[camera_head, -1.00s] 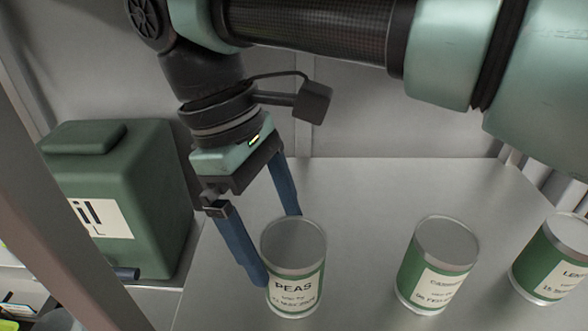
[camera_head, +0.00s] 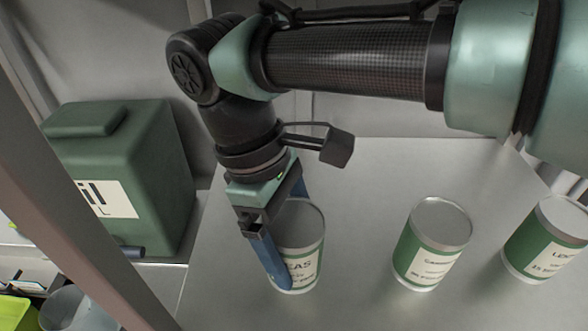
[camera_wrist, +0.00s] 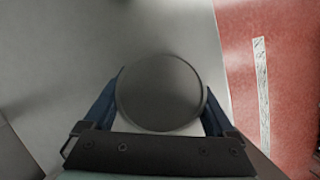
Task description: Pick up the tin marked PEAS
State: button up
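The tin marked PEAS (camera_head: 311,250) is a grey-topped can with a green and cream label. It stands upright on the metal counter (camera_head: 363,180); a finger covers part of its label, leaving "EAS" readable. My gripper (camera_head: 292,250) is over it with its blue fingers on either side. The near finger runs down in front of the tin, and the far one is mostly hidden behind it. In the wrist view the tin's round top (camera_wrist: 160,92) sits between the fingers. The fingers look spread around it; I cannot see firm contact.
Two similar tins stand to the right: a middle one (camera_head: 430,245) and one marked LEN... (camera_head: 548,240). A green container (camera_head: 125,185) stands at the left. A brown post (camera_head: 65,170) crosses the left foreground. A red surface (camera_wrist: 280,60) shows in the wrist view.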

grip_shut()
jog(key=shift+r, duration=0.1)
jog(key=shift+r, duration=0.1)
